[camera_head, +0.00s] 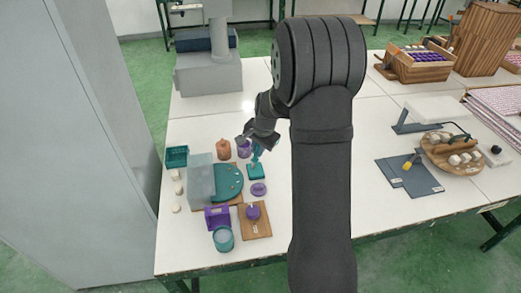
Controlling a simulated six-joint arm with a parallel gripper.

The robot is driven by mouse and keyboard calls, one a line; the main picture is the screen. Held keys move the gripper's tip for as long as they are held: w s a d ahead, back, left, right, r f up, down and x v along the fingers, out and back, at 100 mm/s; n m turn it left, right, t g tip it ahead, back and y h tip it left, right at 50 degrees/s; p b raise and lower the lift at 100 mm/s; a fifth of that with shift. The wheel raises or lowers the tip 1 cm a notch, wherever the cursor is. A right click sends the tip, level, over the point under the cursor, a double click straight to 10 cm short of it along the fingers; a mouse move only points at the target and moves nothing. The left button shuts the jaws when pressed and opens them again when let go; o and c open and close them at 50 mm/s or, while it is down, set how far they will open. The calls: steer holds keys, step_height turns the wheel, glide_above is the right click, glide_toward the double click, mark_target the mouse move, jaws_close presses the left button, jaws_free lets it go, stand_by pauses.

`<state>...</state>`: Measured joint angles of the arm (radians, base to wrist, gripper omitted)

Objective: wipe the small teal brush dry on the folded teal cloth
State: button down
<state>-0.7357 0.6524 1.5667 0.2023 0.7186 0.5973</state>
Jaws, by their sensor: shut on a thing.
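My gripper (255,142) is over the left part of the white table, pointing down. It is shut on the small teal brush (257,153), which hangs below the fingers. The folded teal cloth (257,174) lies on the table directly beneath the brush. The brush's lower end is at or just above the cloth; I cannot tell whether they touch. The bristles are too small to make out. My arm covers the table to the right of the cloth.
A purple cup (244,150) and an orange-brown pot (223,150) stand left of my gripper. A small purple dish (259,189) lies just in front of the cloth. A teal half-round tray (228,182) and a grey block (201,172) are to the left.

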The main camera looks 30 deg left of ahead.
steer(key=shift+a, duration=0.1)
steer(key=shift+w+a+v, duration=0.1)
steer(key=shift+a+v, duration=0.15)
steer(key=shift+v, duration=0.9)
steer(key=shift+w+a+v, duration=0.1)
steer(key=shift+a+v, duration=0.15)
steer(key=shift+v, duration=0.9)
steer(key=shift+w+a+v, duration=0.1)
steer(key=shift+a+v, duration=0.2)
steer(key=shift+v, duration=0.85)
steer(key=shift+r, duration=0.15)
steer(key=w+d+f, duration=0.2)
steer(key=w+d, duration=0.1)
steer(key=d, duration=1)
steer(key=w+d+f, duration=0.2)
steer(key=w+d, duration=0.2)
steer(key=d, duration=1)
steer(key=w+d+f, duration=0.2)
steer(key=w+d, duration=0.1)
steer(key=d, duration=1.1)
steer(key=shift+w+a, duration=0.1)
steer(key=shift+w, duration=0.1)
